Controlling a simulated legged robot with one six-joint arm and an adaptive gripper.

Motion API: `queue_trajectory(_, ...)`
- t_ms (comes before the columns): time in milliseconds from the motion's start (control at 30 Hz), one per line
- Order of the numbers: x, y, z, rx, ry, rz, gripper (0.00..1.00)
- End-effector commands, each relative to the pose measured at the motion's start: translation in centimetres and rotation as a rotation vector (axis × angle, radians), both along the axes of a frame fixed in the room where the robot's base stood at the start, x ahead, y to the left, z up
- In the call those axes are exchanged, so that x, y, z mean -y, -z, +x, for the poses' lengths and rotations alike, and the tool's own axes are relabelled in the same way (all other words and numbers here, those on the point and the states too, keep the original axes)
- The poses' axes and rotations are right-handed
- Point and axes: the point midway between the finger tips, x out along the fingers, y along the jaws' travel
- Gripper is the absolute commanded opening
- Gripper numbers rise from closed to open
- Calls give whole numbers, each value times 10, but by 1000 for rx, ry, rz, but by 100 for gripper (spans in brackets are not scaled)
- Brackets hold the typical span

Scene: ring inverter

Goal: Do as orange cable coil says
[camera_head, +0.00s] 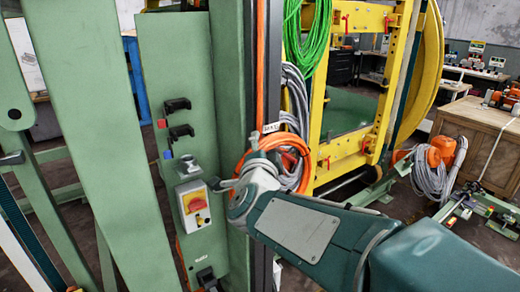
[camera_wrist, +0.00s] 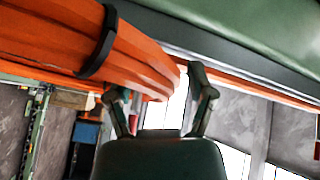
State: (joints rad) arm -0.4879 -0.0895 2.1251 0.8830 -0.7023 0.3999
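The orange cable coil (camera_head: 296,152) hangs on the right side of the green column, partly hidden behind my gripper. A small white label (camera_head: 271,128) with dark marks sits at its top; I cannot read it surely. My gripper (camera_head: 243,168) is close to the coil's left side. In the wrist view the coil (camera_wrist: 50,40) is a thick orange bundle with a black strap (camera_wrist: 103,42). Its right end shows between the spread fingers of my gripper (camera_wrist: 158,88), overlapping the left one. The gripper looks open; I cannot tell whether it touches the coil.
Grey cables (camera_head: 298,88) and a green cable coil (camera_head: 314,35) hang above. A yellow frame (camera_head: 345,120) stands at the right.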

Motion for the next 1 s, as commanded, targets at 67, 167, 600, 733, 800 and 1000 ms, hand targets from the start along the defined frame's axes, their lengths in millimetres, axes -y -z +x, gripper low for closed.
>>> queue_trajectory(67, 0, 1, 0, -1, -1, 0, 84)
queue_trajectory(167, 0, 1, 0, -2, 0, 0, 84)
queue_trajectory(600, -2, 3, -30, -5, -3, 1, 84)
queue_trajectory(733, -4, 3, -58, -2, -6, 1, 84)
queue_trajectory(800, -5, 3, -73, -3, -6, 1, 84)
queue_trajectory(1000, -6, 5, -107, -2, -5, 0, 84)
